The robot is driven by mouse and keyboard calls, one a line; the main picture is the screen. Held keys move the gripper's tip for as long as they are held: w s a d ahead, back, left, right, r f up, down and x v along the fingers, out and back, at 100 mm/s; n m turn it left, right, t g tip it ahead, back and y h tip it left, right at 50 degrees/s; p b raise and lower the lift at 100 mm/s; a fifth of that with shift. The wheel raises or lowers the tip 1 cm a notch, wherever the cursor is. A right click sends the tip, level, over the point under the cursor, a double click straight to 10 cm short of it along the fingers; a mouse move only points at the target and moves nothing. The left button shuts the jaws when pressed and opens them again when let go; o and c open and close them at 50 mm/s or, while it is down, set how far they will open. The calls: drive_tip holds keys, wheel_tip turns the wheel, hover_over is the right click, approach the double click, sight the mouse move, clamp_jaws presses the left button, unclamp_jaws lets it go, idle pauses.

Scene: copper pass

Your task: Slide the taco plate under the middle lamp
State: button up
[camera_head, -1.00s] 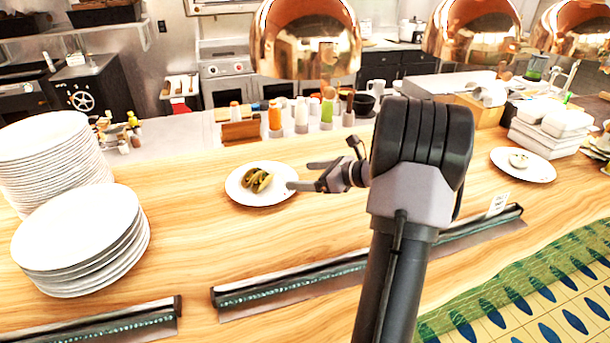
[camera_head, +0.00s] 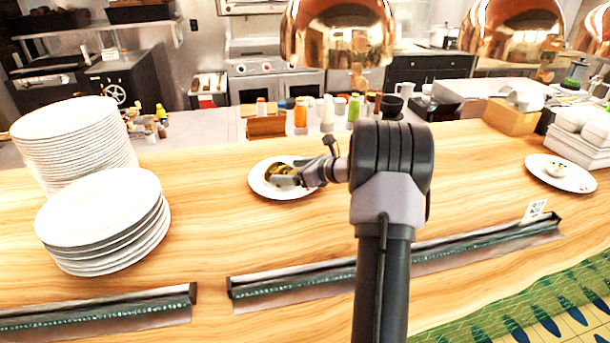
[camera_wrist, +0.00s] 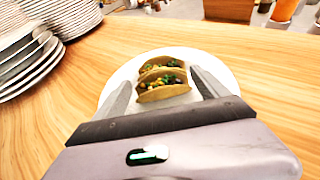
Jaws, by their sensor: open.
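The taco plate (camera_head: 268,190) is a white round plate with two tacos (camera_head: 280,172) on it, on the wooden counter. In the wrist view the plate (camera_wrist: 125,72) lies ahead of my gripper, with the tacos (camera_wrist: 163,84) in its middle. My gripper (camera_wrist: 163,88) is open, one finger at each side of the tacos and over the plate; I cannot tell whether it touches. In the head view my gripper (camera_head: 290,175) reaches the plate's right part. Copper lamps hang at the back: one (camera_head: 337,40) behind the plate, another (camera_head: 512,30) to the right, a third (camera_head: 597,30) at the right edge.
Stacks of white plates (camera_head: 103,215) stand on the left. Another plate (camera_head: 575,180) with a small item is at the right. Black-edged strips (camera_head: 300,285) run along the counter's front. Bottles (camera_head: 300,115) stand behind. Bare counter (camera_head: 470,175) lies between the two food plates.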

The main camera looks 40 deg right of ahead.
drive_tip(key=shift+x, duration=1.5)
drive_tip(key=shift+c, duration=0.4)
